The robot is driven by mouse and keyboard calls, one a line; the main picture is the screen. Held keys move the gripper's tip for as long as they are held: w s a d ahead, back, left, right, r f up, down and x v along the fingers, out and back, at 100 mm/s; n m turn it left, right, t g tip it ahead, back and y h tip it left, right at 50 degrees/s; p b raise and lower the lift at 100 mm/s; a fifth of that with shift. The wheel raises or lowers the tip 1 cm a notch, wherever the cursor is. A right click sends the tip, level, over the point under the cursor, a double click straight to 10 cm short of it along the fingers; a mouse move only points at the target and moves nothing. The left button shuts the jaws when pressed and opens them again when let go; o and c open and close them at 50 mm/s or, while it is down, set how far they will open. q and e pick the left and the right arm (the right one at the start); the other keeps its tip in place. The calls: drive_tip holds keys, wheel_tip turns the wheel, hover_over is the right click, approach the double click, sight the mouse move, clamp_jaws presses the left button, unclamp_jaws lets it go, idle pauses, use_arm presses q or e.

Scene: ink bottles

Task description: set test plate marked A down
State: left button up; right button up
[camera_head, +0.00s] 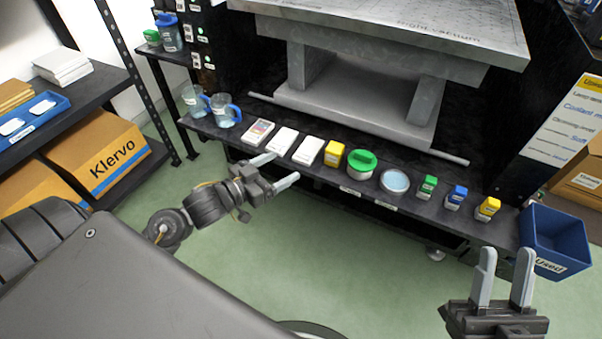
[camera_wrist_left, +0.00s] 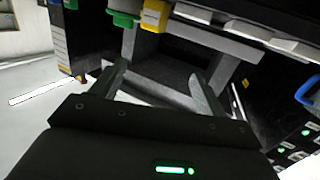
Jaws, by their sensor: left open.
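Three flat plates lie in a row on the front ledge of the dark bench: one with a coloured print (camera_head: 258,131) and two white ones, the middle plate (camera_head: 283,140) and the right plate (camera_head: 307,151). I cannot read an A on any of them. My left gripper (camera_head: 275,170) is open and empty, just in front of and below the ledge near the white plates. In the left wrist view its fingers (camera_wrist_left: 160,88) are apart with nothing between, and plate edges (camera_wrist_left: 248,29) show above right. My right gripper (camera_head: 506,262) is open and empty at lower right.
Right of the plates stand a yellow box-like bottle (camera_head: 335,153), a green-lidded jar (camera_head: 362,161), a round dish (camera_head: 394,182) and small bottles (camera_head: 456,197). Blue-handled jugs (camera_head: 225,111) stand left. A blue bin (camera_head: 556,238) is at right. A grey press (camera_head: 370,75) stands behind.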

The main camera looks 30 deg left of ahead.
use_arm(q)
drive_tip(key=s+d+r+m+t+h, duration=0.1)
drive_tip(key=s+d+r+t+h, duration=0.4)
drive_tip(key=r, duration=1.2)
drive_tip(key=s+d+t, duration=0.4)
drive_tip(key=s+d, duration=0.3)
drive_tip(key=d, duration=0.2)
drive_tip(key=shift+s+d, duration=0.3)
drive_tip(key=shift+s, duration=0.1)
